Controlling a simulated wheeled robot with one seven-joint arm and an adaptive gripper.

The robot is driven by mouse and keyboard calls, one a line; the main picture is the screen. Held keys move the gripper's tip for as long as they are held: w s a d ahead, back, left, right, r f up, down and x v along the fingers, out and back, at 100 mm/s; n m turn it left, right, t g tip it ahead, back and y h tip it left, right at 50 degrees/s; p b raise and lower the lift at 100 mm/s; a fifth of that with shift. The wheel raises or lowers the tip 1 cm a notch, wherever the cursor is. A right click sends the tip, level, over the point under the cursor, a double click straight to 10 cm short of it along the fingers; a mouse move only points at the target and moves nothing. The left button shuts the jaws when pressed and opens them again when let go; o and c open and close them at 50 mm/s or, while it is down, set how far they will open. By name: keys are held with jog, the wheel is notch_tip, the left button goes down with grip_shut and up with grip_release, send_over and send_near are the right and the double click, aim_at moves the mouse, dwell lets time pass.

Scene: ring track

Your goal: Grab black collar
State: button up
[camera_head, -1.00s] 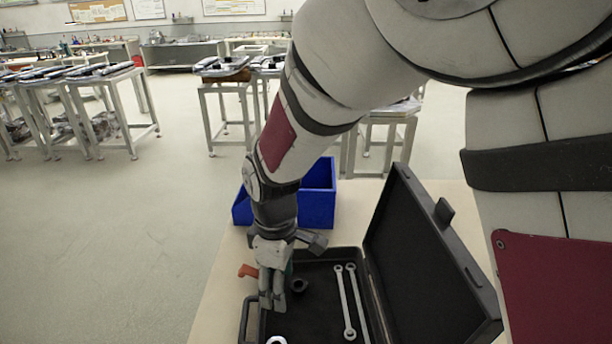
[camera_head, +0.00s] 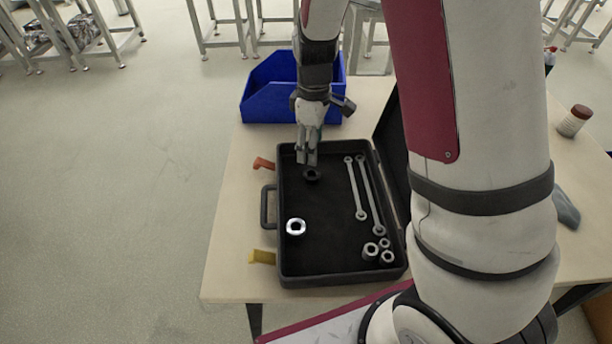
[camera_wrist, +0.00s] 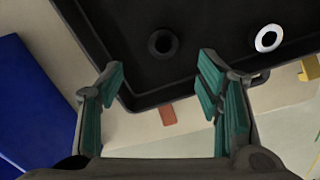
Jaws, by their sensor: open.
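The black collar (camera_head: 311,175) is a small dark ring lying on the floor of the open black case (camera_head: 318,262), near its far left part. It also shows in the wrist view (camera_wrist: 162,42), beyond the fingertips and between their lines. My gripper (camera_head: 307,158) is above the far part of the case, just behind the collar in the head view. In the wrist view my gripper (camera_wrist: 160,80) has its teal-padded fingers spread wide with nothing between them. The collar is fully visible and untouched in the wrist view.
A silver ring (camera_head: 296,227) lies nearer in the case. Two wrenches (camera_head: 355,190) and several nuts (camera_head: 371,250) lie on its right side. A blue bin (camera_head: 275,92) stands behind. Red (camera_head: 263,164) and yellow (camera_head: 262,257) pieces are at the left edge. The raised lid (camera_head: 388,130) is at right.

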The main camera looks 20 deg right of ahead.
send_over(312, 174)
jog(key=f, duration=0.4)
jog(key=shift+w+d+f, duration=0.1)
jog(key=shift+w, duration=0.1)
jog(key=shift+s+f, duration=0.2)
jog(key=shift+f, duration=2.4)
jog(key=c, duration=1.4)
